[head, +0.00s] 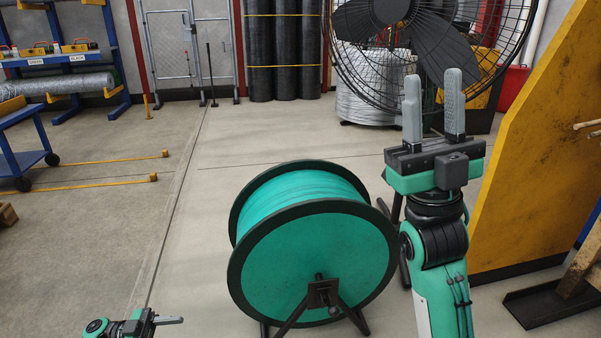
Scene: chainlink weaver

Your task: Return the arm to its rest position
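My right gripper (433,90) stands upright on the right side of the head view, with its arm rising from the bottom edge. Its two grey fingers point up and are apart, with nothing between them. It appears in front of the large black fan (441,50). My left gripper (170,320) shows low at the bottom left, pointing right. Only one finger shows clearly, so I cannot tell its opening. Most of the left arm is out of view.
A teal cable reel (312,262) on a dark stand is between my arms. A yellow machine panel (540,130) is close on the right. A blue cart (28,150) is at the left. The floor (110,220) at centre left is mostly clear.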

